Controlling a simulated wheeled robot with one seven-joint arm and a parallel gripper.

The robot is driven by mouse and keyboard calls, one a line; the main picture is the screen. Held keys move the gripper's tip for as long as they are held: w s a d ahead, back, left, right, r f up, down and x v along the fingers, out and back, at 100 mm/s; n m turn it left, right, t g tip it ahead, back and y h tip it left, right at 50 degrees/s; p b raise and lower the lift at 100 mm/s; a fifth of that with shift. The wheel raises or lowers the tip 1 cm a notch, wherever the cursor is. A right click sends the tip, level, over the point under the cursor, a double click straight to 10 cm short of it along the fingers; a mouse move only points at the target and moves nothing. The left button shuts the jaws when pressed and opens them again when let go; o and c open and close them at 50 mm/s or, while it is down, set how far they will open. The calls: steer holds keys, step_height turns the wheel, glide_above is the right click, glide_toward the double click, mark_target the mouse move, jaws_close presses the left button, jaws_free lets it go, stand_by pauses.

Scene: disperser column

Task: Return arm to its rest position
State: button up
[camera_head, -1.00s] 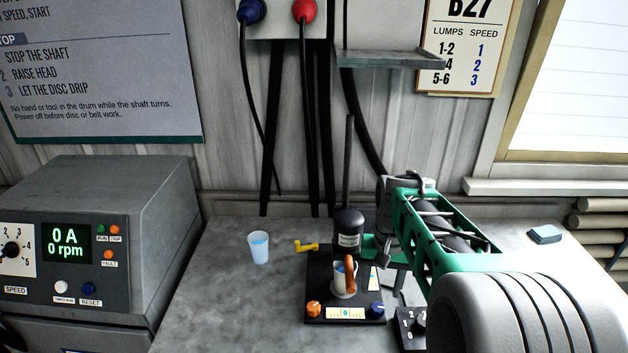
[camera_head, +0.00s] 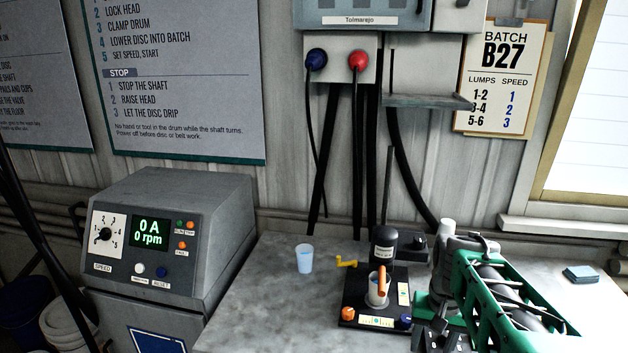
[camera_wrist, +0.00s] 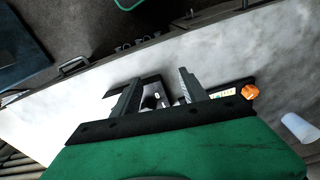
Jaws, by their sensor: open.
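My arm reaches in from the lower right in the head view, over the right part of the grey bench. My gripper (camera_wrist: 154,92) is open in the wrist view, with its two fingers apart and nothing between them. In the head view the gripper end is low at the picture's bottom edge, just right of the disperser stand (camera_head: 376,292), and is partly cut off. The stand has a black motor head, a vessel with an orange-brown handle (camera_head: 381,282), and an orange and a blue knob. The stand's orange knob also shows in the wrist view (camera_wrist: 250,91).
A clear blue cup (camera_head: 304,259) stands left of the stand, near a yellow crank (camera_head: 346,263). The control box (camera_head: 165,240) reads 0 A and 0 rpm. A blue pad (camera_head: 581,274) lies at the right. The bench (camera_head: 262,300) is clear at the left.

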steer(key=f, duration=0.1)
steer(key=s+f, duration=0.1)
steer(key=f, duration=0.1)
steer(key=shift+s+a+f+n, duration=0.15)
steer(key=shift+s+a+n, duration=0.15)
steer(key=shift+a, duration=0.05)
steer(key=s+a+r+n+t, duration=0.1)
steer(key=s+a+n, duration=0.1)
steer(key=s+a, duration=0.6)
steer(key=r, duration=0.1)
steer(key=r+n+t, duration=0.1)
steer(key=r, duration=0.1)
steer(key=s+a+r+t, duration=0.1)
steer(key=shift+a+r, duration=0.1)
steer(key=shift+r, duration=0.1)
